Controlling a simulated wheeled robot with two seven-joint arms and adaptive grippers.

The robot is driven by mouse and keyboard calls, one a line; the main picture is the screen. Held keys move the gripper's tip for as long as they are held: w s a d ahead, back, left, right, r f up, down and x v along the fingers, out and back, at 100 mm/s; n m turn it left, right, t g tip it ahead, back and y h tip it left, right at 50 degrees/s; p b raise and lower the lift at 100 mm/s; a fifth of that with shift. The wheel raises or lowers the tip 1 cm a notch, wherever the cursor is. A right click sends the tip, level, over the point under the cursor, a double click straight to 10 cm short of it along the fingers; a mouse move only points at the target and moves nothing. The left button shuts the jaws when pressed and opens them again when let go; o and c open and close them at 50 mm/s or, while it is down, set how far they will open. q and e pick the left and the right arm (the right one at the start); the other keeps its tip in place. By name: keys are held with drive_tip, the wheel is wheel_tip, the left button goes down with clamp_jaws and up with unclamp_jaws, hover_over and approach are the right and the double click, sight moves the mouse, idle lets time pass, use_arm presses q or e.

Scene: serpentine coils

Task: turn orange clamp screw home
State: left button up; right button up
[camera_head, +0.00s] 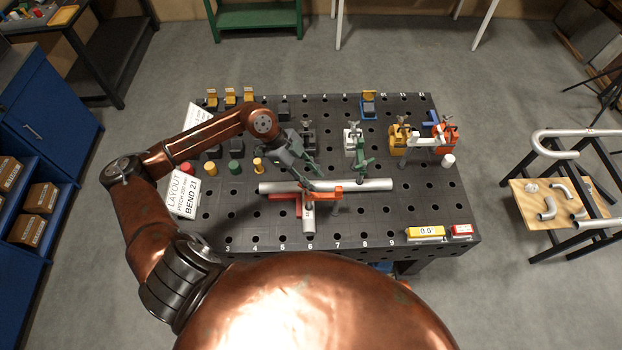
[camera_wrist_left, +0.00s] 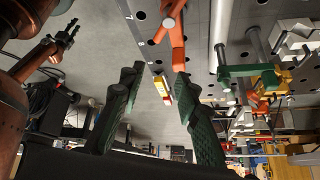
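The orange clamp (camera_head: 328,191) sits over the junction of silver tubes on the dark perforated table. Its bar spans the long horizontal tube (camera_head: 370,185); a short tube (camera_head: 308,222) points toward me. My left gripper (camera_head: 312,176) is just behind and above the clamp in the head view. In the left wrist view its green fingers (camera_wrist_left: 158,74) are spread wide with nothing held between them. The orange clamp (camera_wrist_left: 177,45) shows there beyond the right fingertip, apart from it. I cannot make out how far its screw is turned. A dark claw, apparently my right gripper (camera_wrist_left: 66,36), shows small at upper left.
A green clamp (camera_head: 361,163) stands right of my left gripper. Yellow (camera_head: 398,138) and orange-red (camera_head: 445,135) clamps stand farther right. A yellow readout box (camera_head: 425,232) and red box (camera_head: 461,231) lie at the front right. The table's front middle is mostly clear.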

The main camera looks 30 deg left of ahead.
use_arm(q)
drive_tip(key=a+f+n+y, duration=0.1)
drive_tip(key=a+y, duration=0.1)
drive_tip(key=a, duration=0.3)
drive_tip(key=shift+g, duration=0.3)
drive_tip(key=x, duration=0.3)
drive_tip(key=p+x, duration=0.1)
drive_tip(key=x, duration=0.2)
drive_tip(key=shift+s+p, duration=0.2)
drive_tip(key=shift+p, duration=0.1)
drive_tip(key=shift+d+f, duration=0.2)
drive_tip(key=shift+f, duration=0.45)
drive_tip(key=shift+c, duration=0.5)
clamp_jaws()
